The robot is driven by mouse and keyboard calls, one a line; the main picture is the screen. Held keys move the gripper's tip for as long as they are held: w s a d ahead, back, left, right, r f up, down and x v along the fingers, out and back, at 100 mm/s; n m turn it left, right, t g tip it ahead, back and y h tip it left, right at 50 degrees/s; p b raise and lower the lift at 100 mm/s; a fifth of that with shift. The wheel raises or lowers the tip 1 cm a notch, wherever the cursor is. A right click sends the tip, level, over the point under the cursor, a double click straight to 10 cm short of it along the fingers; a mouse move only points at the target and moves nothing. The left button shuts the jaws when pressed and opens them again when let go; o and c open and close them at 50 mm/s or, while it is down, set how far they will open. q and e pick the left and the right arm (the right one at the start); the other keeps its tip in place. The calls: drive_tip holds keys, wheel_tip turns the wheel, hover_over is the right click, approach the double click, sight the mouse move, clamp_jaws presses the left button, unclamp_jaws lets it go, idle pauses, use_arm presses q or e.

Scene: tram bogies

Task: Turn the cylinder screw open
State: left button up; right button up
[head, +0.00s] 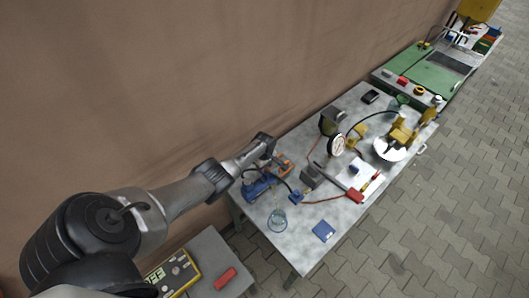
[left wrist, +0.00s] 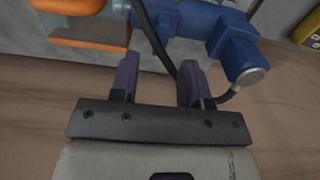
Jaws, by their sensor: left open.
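My left gripper (head: 270,152) is at the left end of the grey table (head: 322,262), beside a blue device (head: 258,188) with orange parts (head: 285,166). In the left wrist view the two dark purple fingers (left wrist: 157,72) are apart. A black cable passes between them in the picture; I cannot tell whether they touch it. The blue body (left wrist: 205,22) lies just beyond the fingertips, with a blue block ending in a grey cap (left wrist: 248,77) to the right. An orange part (left wrist: 90,30) is at the left. I cannot make out which part is the cylinder screw. My right gripper is not in view.
The table also holds a round gauge (head: 336,146), a white disc (head: 389,150) with yellow fittings, a red-ended hose (head: 355,196) and a blue pad (head: 323,231). A yellow meter (head: 178,275) sits lower left. The brown wall is close behind. Paved floor lies right.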

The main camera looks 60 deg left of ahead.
use_arm(q)
wheel_tip(320, 180, up, 8)
drive_tip(key=p, duration=0.2)
drive_tip(key=shift+r, duration=0.25)
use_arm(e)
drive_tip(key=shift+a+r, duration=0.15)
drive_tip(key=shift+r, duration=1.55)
